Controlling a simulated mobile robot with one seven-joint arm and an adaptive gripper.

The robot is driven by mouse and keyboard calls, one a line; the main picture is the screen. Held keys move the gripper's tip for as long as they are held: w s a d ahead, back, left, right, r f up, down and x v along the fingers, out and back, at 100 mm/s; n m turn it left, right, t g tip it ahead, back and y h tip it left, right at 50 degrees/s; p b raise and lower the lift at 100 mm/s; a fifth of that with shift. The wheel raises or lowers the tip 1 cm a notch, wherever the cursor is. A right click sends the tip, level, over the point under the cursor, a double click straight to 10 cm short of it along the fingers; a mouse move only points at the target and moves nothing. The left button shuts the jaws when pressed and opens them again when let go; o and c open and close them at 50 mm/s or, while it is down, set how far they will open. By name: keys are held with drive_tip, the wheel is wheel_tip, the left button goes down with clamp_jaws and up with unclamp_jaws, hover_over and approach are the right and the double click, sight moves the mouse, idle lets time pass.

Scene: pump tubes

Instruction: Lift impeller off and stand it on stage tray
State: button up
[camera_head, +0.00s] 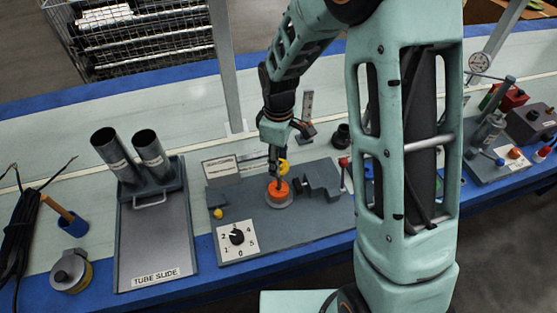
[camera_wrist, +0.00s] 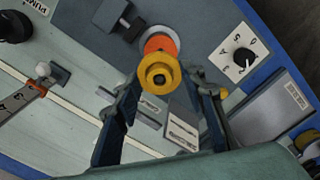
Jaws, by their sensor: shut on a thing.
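A yellow round part with a dark centre hole (camera_wrist: 160,75) sits between the fingers of my gripper (camera_wrist: 165,88); it may be the impeller. My gripper (camera_head: 278,178) is shut on it, pointing down over the grey fixture plate (camera_head: 240,205). In the head view the yellow part (camera_head: 283,167) is small and partly hidden by the fingers. An orange round piece (camera_head: 278,191) lies just below on a pale grey disc (camera_head: 280,203). In the wrist view the orange piece (camera_wrist: 158,44) shows behind the yellow part; I cannot tell whether they touch. I cannot identify the stage tray.
A dial plate (camera_head: 238,240) and a dark clamp block (camera_head: 319,181) flank the disc. Left is the tube slide (camera_head: 155,245) with two upright tubes (camera_head: 152,152). A small yellow knob (camera_head: 218,213) stands on the fixture plate. Other gear (camera_head: 505,130) crowds the right.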

drive_tip(key=shift+r+p, duration=1.75)
drive_tip(key=shift+r, duration=0.8)
